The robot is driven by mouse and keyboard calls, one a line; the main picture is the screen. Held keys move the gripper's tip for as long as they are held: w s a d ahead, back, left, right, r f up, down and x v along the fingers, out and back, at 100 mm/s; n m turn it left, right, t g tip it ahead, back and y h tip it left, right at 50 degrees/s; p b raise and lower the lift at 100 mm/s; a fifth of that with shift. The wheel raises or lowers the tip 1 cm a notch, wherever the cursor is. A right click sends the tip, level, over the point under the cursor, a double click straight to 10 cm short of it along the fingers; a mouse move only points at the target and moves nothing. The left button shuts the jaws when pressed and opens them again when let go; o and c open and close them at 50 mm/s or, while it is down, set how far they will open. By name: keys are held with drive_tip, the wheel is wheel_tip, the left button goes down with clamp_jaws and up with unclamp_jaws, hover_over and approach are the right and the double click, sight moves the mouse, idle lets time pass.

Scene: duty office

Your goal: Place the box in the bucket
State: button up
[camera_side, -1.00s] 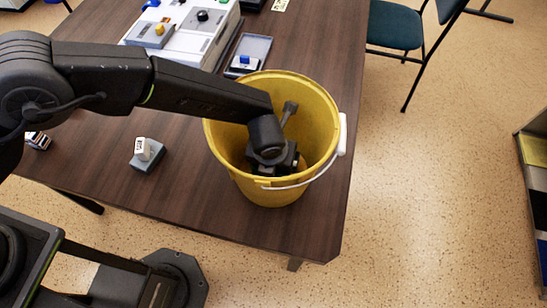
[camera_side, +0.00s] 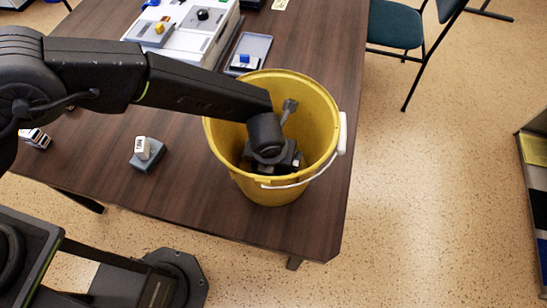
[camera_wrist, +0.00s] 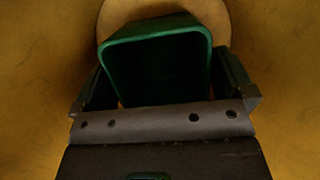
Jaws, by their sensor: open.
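The yellow bucket (camera_side: 225,155) stands upright on the brown table, near its front right corner, with its white-gripped handle lowered over the front rim. My gripper (camera_side: 278,168) reaches down inside the bucket; its fingers are mostly hidden there in the side view. In the wrist view, a dark green, open-topped box (camera_wrist: 155,65) lies between the two fingers of my gripper (camera_wrist: 165,85), with the bucket's yellow inside around it. The jaws are open. I cannot tell whether the box touches the bucket's bottom or a finger.
A small grey block with a white top (camera_side: 146,153) sits on the table left of the bucket. Behind are a white control panel (camera_side: 185,35) and a grey tray (camera_side: 250,52). A teal chair (camera_side: 396,25) stands beyond the table's right edge.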

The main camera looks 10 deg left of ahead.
drive_tip(key=v, duration=1)
drive_tip(key=shift+r, duration=0.15)
